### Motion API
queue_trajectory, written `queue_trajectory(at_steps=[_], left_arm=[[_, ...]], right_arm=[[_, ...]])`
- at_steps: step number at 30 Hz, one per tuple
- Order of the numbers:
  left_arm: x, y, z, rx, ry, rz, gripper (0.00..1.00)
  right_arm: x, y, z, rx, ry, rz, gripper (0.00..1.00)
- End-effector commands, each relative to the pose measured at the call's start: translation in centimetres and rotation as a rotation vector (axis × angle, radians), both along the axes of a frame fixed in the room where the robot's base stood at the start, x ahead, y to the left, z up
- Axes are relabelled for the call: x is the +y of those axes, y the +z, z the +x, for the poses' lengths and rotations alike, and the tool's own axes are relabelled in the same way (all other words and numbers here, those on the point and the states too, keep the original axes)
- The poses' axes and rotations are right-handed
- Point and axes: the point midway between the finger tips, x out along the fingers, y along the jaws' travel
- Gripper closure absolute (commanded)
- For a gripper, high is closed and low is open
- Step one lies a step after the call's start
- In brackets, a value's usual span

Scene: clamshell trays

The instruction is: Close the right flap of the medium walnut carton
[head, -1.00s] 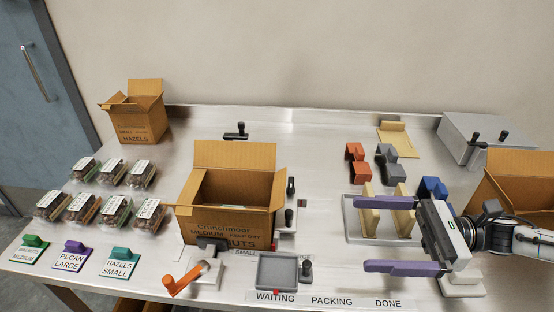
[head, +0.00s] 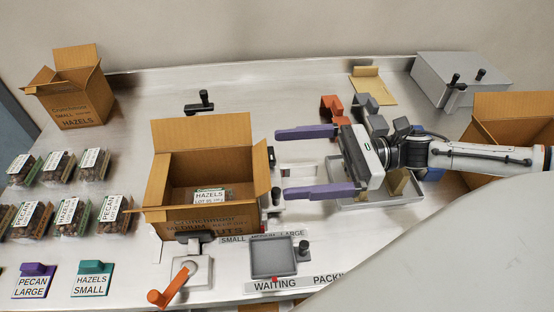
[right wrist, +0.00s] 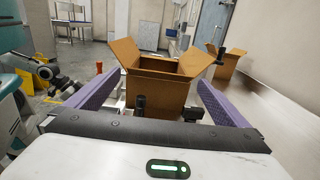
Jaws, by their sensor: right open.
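The medium walnut carton (head: 210,228) stands open on the metal table in the head view. A labelled clamshell tray (head: 209,197) lies inside. My right gripper (head: 280,163) is open and empty, its purple fingers pointing left, just right of the right flap. Whether it touches the flap cannot be told. In the right wrist view the carton (right wrist: 155,93) appears between the fingers. My left gripper is out of view.
Several clamshell trays (head: 67,214) stand in rows at left. A small hazels carton (head: 80,105) stands at back left, another carton (head: 510,108) at right. A lever with an orange handle (head: 170,287) and a grey square tray (head: 273,257) lie in front. A grey box (head: 445,78) is at back right.

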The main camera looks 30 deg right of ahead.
Motion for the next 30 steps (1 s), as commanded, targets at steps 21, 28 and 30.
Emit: queue_trajectory(at_steps=[21,28,30], left_arm=[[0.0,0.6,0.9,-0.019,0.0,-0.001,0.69],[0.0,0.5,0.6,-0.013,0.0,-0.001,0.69],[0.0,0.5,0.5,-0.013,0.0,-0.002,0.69]], right_arm=[[3.2,0.0,1.6,0.0,0.0,-0.001,0.0],[3.2,0.0,1.5,0.0,0.0,-0.001,0.27],[3.2,0.0,1.5,0.001,0.001,-0.004,0.27]])
